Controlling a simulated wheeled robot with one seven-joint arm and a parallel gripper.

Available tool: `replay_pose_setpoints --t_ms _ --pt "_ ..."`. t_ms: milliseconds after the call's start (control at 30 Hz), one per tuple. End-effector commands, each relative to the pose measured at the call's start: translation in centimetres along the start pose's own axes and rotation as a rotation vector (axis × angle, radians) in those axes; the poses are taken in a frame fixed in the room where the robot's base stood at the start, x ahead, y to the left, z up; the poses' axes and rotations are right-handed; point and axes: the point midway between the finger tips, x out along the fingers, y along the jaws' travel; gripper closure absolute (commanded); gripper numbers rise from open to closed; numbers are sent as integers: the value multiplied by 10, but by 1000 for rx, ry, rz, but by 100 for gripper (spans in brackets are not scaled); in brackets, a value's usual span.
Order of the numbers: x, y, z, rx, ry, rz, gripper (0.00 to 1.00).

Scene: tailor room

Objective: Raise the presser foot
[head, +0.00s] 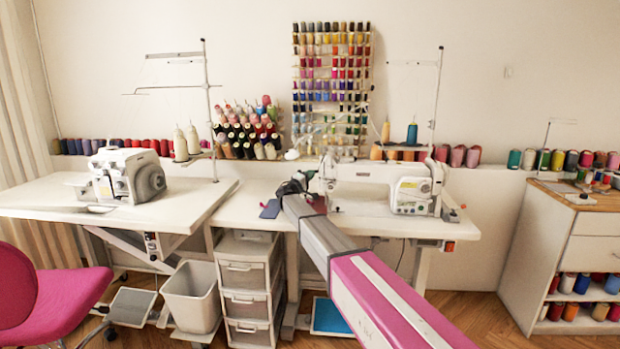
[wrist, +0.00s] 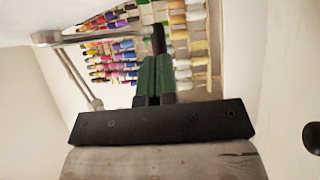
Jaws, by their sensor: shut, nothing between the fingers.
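The white sewing machine (head: 410,192) stands on the right-hand table, its head end partly hidden behind my arm. My gripper (wrist: 156,75) is shut and empty, its green fingers together in the wrist view. In the head view its dark end is at the machine's left end, mostly hidden by my arm. In the wrist view a metal bar (wrist: 85,37) runs from the left to close by the fingertips, under a white surface; I cannot tell whether they touch. I cannot make out the presser foot itself in either view.
The right-hand table (head: 375,227) carries the machine and a small dark blue piece (head: 270,208). Another machine (head: 125,175) stands on the left table. A thread rack (head: 332,75) hangs behind. Drawers (head: 249,290) and a bin (head: 192,295) stand below.

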Motion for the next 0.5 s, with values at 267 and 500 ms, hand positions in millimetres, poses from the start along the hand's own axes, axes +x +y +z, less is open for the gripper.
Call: replay_pose_setpoints --t_ms 267,500 --pt "11 9 -7 30 -1 46 100" --pt "20 15 -13 68 -1 106 100"
